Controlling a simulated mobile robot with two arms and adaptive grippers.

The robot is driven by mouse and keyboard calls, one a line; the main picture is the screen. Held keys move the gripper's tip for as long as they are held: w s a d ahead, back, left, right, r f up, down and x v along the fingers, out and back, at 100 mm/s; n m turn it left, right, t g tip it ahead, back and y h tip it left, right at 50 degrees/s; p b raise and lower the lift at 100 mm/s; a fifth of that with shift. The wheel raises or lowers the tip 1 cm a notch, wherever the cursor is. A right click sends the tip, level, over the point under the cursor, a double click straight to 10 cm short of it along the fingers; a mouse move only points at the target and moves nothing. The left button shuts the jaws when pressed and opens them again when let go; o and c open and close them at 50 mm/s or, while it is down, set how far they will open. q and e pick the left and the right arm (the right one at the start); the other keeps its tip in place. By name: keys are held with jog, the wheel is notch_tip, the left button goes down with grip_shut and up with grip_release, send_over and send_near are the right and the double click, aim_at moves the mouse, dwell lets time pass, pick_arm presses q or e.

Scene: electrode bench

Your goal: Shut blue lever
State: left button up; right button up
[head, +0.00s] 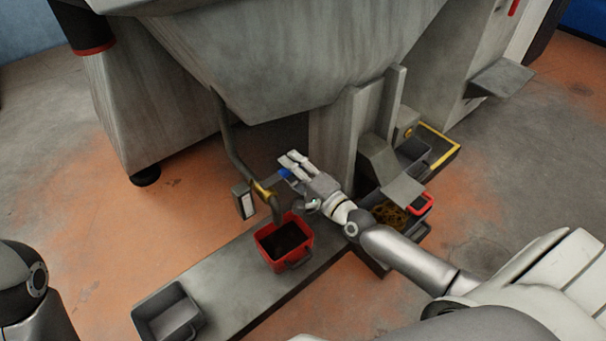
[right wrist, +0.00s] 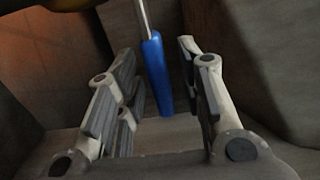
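The blue lever (right wrist: 156,75) shows in the right wrist view as a blue handle on a thin metal rod, hanging between the two fingers of my right gripper (right wrist: 158,95). The fingers stand apart, with a visible gap on each side of the lever. In the head view a small piece of the blue lever (head: 285,173) shows beside my right gripper (head: 288,163), to the right of a brass valve (head: 263,191) on a grey pipe. The gripper hides the rest of the lever. Of my left arm only a part shows at the lower left; its gripper is out of view.
A red bin (head: 267,243) with dark contents stands below the pipe outlet on a grey bench (head: 222,282). A grey bin (head: 150,324) is at the near left end. A small display box (head: 243,201) sits left of the valve. A grey upright (head: 335,135) stands close behind my right gripper.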

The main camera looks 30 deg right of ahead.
jog(key=v, duration=1.1)
jog(key=shift+s, duration=0.35)
jog(key=shift+d, duration=0.1)
jog(key=shift+r, duration=0.1)
